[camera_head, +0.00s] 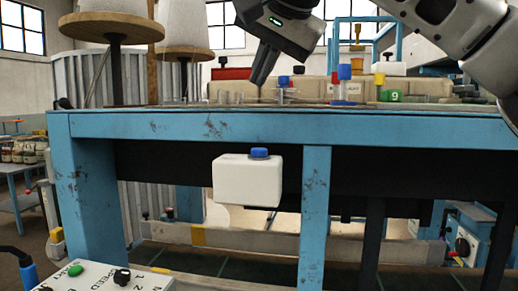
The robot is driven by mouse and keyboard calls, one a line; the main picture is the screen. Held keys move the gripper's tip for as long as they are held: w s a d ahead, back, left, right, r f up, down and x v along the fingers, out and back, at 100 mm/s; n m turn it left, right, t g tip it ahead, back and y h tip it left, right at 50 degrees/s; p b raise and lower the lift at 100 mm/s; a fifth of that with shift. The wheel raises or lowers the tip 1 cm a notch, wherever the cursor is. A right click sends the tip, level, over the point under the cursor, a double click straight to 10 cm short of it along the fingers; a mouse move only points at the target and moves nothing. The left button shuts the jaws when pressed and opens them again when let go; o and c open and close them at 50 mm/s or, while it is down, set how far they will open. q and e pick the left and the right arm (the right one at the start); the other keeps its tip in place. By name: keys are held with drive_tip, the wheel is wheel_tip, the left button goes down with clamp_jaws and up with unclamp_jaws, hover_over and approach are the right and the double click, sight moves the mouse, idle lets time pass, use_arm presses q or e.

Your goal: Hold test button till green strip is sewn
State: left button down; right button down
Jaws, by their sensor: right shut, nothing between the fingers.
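My right gripper (259,82) comes in from the upper right and points down above the blue-framed bench. Its fingers are shut with nothing between them. The fingertips are near small clear and coloured fittings on the bench top. A blue-topped fitting (283,81) stands just right of them; a blue and red one (345,74) and a yellow one (380,79) stand farther right. I cannot tell which button is the test button. No green strip is clearly visible. My left gripper is out of view.
A white box with a blue top (247,181) hangs below the blue bench edge (190,125). A control panel (98,281) with a green button (75,269) and black knob sits at lower left. Large thread cones (186,26) stand behind the bench at left.

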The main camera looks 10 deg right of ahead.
drive_tip(key=b, duration=0.1)
hover_over(262, 150)
wheel_tip(262, 150, down, 7)
drive_tip(key=shift+s+f, duration=0.1)
drive_tip(key=shift+f+b, duration=0.3)
drive_tip(key=shift+f, duration=0.4)
use_arm(q)
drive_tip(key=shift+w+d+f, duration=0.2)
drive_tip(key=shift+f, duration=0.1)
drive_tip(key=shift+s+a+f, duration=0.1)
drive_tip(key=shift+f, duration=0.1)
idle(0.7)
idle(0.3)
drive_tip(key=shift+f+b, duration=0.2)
drive_tip(key=shift+b, duration=0.25)
use_arm(e)
drive_tip(key=shift+f, duration=0.4)
